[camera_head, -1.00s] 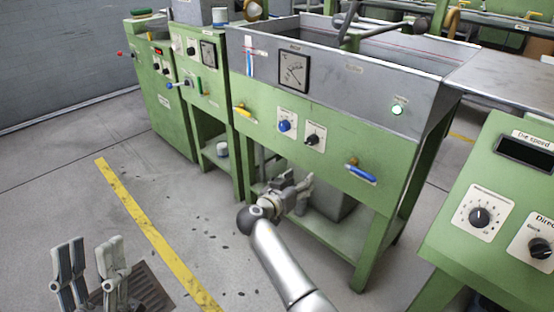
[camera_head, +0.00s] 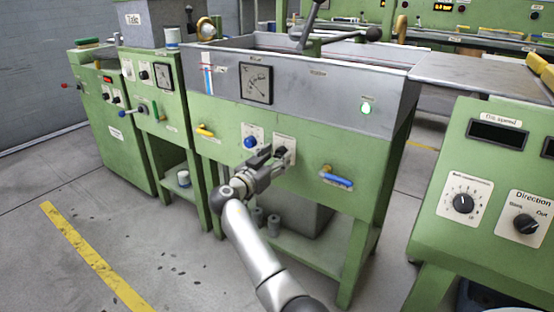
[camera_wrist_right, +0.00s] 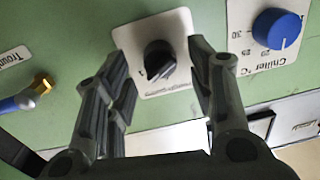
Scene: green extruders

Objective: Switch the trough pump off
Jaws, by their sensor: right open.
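A black rotary knob (camera_head: 280,153) on a white plate sits on the green front panel of the trough (camera_head: 330,95). In the right wrist view the black knob (camera_wrist_right: 160,58) appears between my open right fingers; the plate's print is unreadable. My right gripper (camera_head: 273,161) is at the panel in front of this knob and partly covers it. In the wrist view the right gripper (camera_wrist_right: 160,55) has nothing in its jaws that I can tell is touched. A green lamp (camera_head: 366,107) glows on the trough's upper right. My left gripper is not in view.
A blue chiller knob (camera_wrist_right: 277,28) is beside the black knob. A blue-handled valve (camera_head: 336,180) sticks out to the right, a yellow-handled one (camera_head: 205,130) to the left. A green console (camera_head: 485,180) stands at right. The floor at left is clear.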

